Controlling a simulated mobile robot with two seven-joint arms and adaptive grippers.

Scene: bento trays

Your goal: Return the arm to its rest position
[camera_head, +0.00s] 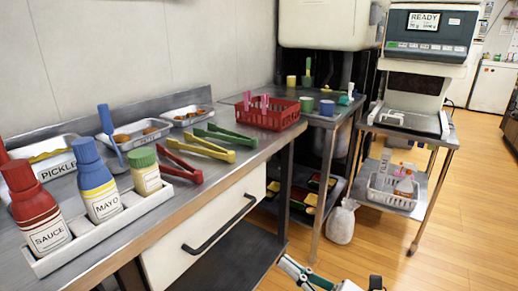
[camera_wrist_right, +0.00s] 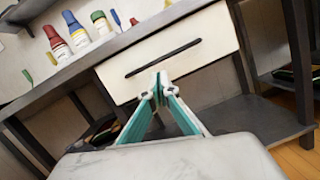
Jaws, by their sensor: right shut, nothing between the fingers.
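My right gripper (camera_head: 287,262) shows at the bottom edge of the head view, in front of the counter and over the wooden floor. In the right wrist view its two teal-lined fingers (camera_wrist_right: 156,88) meet at the tips, shut and empty. They point at the white drawer front (camera_wrist_right: 166,55) with its dark handle, and no contact with it can be made out. Most of the right arm is outside the head view. My left gripper is in neither view.
The steel counter (camera_head: 112,244) carries a white holder (camera_head: 140,213) with several sauce bottles, tongs and food trays. A red basket (camera_head: 280,121) stands farther back. A machine reading READY (camera_head: 422,48) stands on a cart at right. The floor (camera_head: 460,235) at right is clear.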

